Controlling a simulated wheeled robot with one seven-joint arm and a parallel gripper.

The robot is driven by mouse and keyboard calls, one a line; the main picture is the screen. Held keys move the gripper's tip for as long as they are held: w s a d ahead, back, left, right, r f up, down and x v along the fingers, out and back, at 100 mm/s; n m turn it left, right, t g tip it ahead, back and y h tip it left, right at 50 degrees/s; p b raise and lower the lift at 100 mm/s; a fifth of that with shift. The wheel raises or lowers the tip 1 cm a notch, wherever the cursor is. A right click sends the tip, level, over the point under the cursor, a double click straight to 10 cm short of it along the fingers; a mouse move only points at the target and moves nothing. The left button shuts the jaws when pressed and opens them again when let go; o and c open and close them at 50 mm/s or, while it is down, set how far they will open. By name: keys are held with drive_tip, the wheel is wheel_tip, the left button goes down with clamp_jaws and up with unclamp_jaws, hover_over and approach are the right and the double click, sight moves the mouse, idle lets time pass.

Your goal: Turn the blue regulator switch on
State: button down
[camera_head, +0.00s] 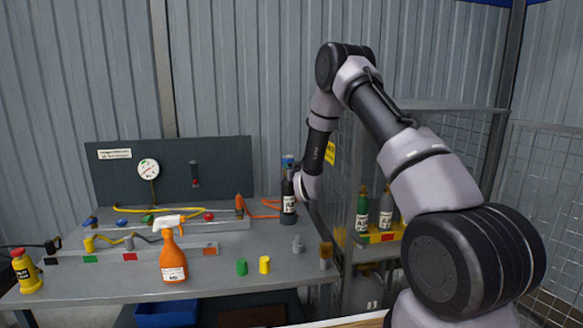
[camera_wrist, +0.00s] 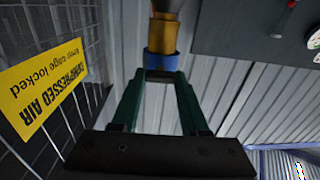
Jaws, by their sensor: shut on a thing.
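The blue regulator switch (camera_wrist: 160,66) is a round blue knob at the end of a brass-coloured body (camera_wrist: 164,34) in the wrist view. My gripper (camera_wrist: 161,76) has its green fingers closed in on the knob from both sides. In the head view, a blue piece (camera_head: 288,159) shows above a dark cylinder with a white label (camera_head: 289,203) at the right end of the bench. My arm's end is beside it and partly hides the area. Whether the switch is on or off cannot be told.
A wire cage (camera_head: 344,190) with a yellow compressed-air sign (camera_wrist: 43,88) stands close to the right of the bench. An orange spray bottle (camera_head: 173,262), a yellow extinguisher (camera_head: 26,274) and small caps stand on the grey bench (camera_head: 120,284). A gauge board (camera_head: 225,165) rises behind.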

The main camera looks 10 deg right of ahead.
drive_tip(key=n, duration=0.4)
drive_tip(key=shift+a+n, duration=0.1)
drive_tip(key=shift+n, duration=0.3)
drive_tip(key=n, duration=0.4)
drive_tip(key=shift+n, duration=0.3)
drive_tip(key=n, duration=0.4)
drive_tip(key=shift+f+n, duration=0.1)
drive_tip(key=shift+n, duration=2)
drive_tip(key=shift+c, duration=2)
unclamp_jaws()
